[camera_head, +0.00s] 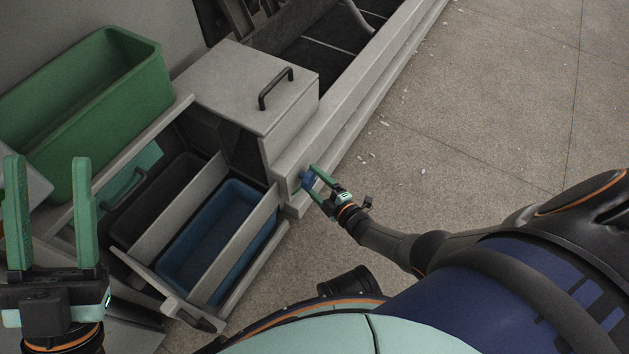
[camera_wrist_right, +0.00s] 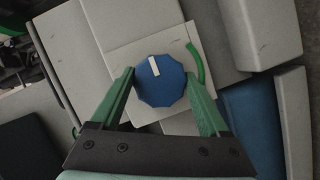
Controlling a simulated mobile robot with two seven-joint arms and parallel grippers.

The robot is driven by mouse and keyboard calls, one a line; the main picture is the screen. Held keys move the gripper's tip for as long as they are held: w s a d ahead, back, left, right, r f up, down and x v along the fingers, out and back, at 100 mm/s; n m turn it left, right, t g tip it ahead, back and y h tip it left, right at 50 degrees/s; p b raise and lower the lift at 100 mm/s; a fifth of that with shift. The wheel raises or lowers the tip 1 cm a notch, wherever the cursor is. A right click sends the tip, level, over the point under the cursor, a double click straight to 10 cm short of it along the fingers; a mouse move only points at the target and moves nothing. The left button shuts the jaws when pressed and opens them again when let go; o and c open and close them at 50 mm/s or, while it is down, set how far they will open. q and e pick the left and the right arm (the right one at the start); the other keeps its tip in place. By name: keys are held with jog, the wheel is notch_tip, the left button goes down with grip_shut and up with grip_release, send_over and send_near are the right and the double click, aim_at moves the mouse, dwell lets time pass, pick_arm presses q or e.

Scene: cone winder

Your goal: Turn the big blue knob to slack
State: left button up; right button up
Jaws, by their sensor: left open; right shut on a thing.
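The big blue knob (camera_wrist_right: 161,84) sits on a light square plate (camera_wrist_right: 118,34) on the machine's end face. A white pointer mark on it points up and slightly left in the right wrist view. A green arc (camera_wrist_right: 195,62) is painted on the plate to the right of the knob. My right gripper (camera_head: 314,180) has its green fingers on either side of the knob (camera_head: 307,179), shut on it. My left gripper (camera_head: 48,163) is open and empty at the far left, fingers pointing up.
A green bin (camera_head: 139,97) stands at upper left. Below it is an open drawer with a blue bin (camera_head: 269,213) and a dark bin. A grey box lid with a black handle (camera_head: 275,88) lies above. The floor (camera_head: 480,110) to the right is clear except for small scraps.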

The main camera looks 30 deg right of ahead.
jog(key=o, duration=1.2)
jog(key=shift+o, duration=0.2)
pick_arm(q)
jog(key=r+p, duration=0.1)
jog(key=r, duration=0.1)
jog(key=r+p, duration=0.1)
jog(key=p, duration=0.1)
jog(key=r+p, duration=0.2)
jog(key=shift+s+a+r, duration=0.15)
jog(key=shift+a+r, duration=0.2)
pick_arm(e)
jog(key=v, duration=1.2)
jog(key=shift+s, duration=0.25)
pick_arm(q)
jog(key=shift+n, duration=0.3)
pick_arm(e)
jog(key=shift+r, duration=0.15)
